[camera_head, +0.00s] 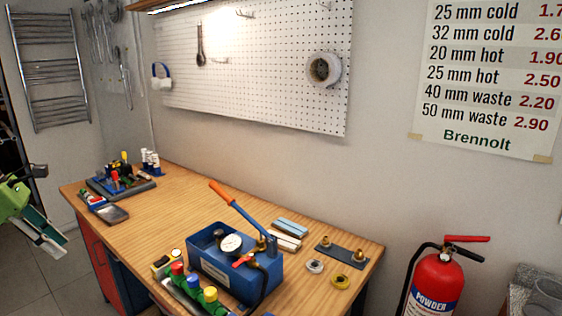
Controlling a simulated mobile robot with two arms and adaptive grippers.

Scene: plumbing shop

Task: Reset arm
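I cannot make out a clear pair of gripper fingers in the head view. A green, dark and pale grey shape (28,208) shows at the left edge, cut off by the frame. I cannot tell whether it is my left gripper and arm or a machine standing there. No held object can be made out. No part of my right arm or gripper shows.
The wooden workbench (160,215) holds a blue test pump (215,275) with gauge and orange-handled lever, colored-knob fittings (193,283), a tool tray (120,187) and brass fittings on a dark plate (342,255). A red fire extinguisher (436,285) stands right. The bench middle is clear.

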